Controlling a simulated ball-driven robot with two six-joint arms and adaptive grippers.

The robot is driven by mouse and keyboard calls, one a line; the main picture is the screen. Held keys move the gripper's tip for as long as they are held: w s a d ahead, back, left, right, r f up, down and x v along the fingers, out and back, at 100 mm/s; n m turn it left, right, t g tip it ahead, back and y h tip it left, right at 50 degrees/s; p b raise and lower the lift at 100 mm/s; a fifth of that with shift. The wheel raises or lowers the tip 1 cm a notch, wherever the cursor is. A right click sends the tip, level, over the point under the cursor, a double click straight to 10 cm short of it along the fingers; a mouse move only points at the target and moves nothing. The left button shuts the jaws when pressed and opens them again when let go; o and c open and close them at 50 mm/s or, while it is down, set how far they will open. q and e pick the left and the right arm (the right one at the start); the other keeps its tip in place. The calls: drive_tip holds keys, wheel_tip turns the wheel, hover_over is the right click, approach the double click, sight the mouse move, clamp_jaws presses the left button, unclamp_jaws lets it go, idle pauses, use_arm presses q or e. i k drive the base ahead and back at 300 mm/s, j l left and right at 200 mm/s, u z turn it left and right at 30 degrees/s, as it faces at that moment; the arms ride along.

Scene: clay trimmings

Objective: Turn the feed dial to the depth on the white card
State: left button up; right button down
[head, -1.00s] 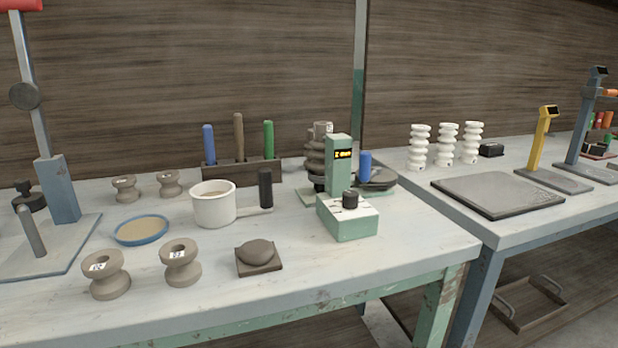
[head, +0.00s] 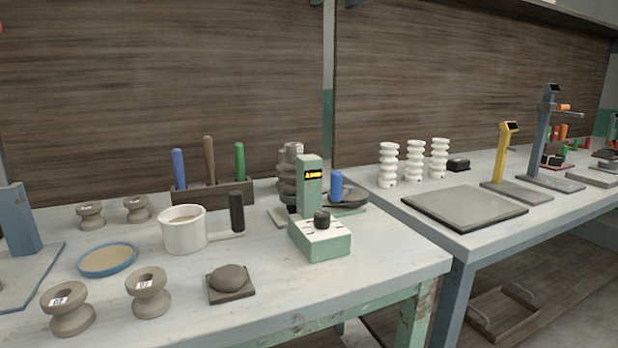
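The feed dial appears to be the black knob (head: 322,217) on top of a pale green box (head: 320,240) near the right end of the near bench. Small dark marks sit around the knob on a white top face. A green post (head: 311,187) rises behind it with a lit amber display (head: 314,174), whose figures are too small to read. I cannot make out a white card with a depth on it. Neither of my grippers is in view.
Left of the dial stand a white handled pot (head: 184,235), a blue-rimmed dish (head: 107,262), a clay lump on a board (head: 229,280) and several brown spools (head: 149,293). A tool rack (head: 213,196) is behind. The bench front (head: 380,268) right of the dial is clear.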

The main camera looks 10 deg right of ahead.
sight(322, 221)
drive_tip(key=i+j+u, duration=0.1)
drive_tip(key=j+u, duration=0.15)
drive_tip(key=j, duration=0.2)
drive_tip(key=i+j+u, duration=0.1)
drive_tip(key=j+u, duration=0.2)
drive_tip(key=i+j+u, duration=0.25)
drive_tip(key=j, duration=0.25)
drive_tip(key=i+j+u, duration=0.1)
drive_tip(key=j+u, duration=0.2)
